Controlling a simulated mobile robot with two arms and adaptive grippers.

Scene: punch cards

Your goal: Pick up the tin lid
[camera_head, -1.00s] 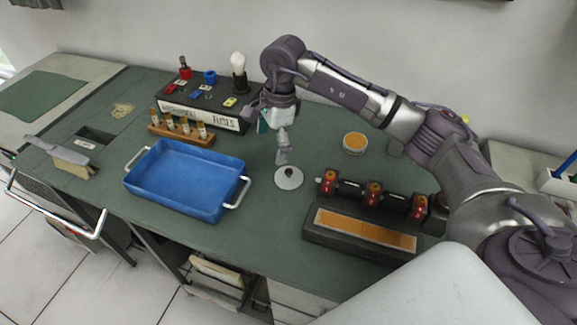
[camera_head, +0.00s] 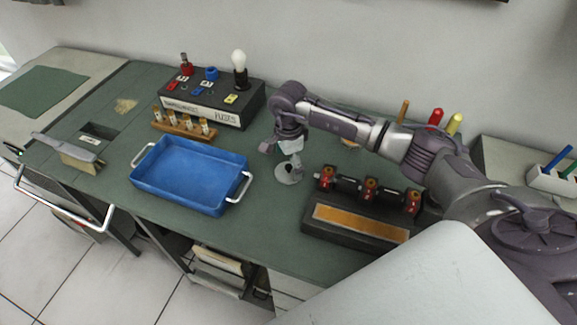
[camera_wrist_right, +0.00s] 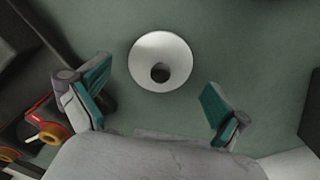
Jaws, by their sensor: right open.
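The tin lid (camera_head: 289,177) is a small pale grey disc with a dark round knob in its middle. It lies flat on the green bench top, between the blue tray and the black fuse block. My right gripper (camera_head: 286,160) hangs over the lid and hides part of it in the head view. In the right wrist view the lid (camera_wrist_right: 147,48) lies beyond the fingertips, about midway across. The right gripper (camera_wrist_right: 155,98) is open and empty there, its teal-padded fingers spread apart. I do not see my left gripper.
The blue tray (camera_head: 187,178) stands left of the lid. The black block with red fuse holders (camera_head: 352,219) stands close on its right. A fuse box (camera_head: 205,103) and a wooden rack (camera_head: 186,129) stand behind the tray. An orange-topped tin is mostly hidden behind my arm.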

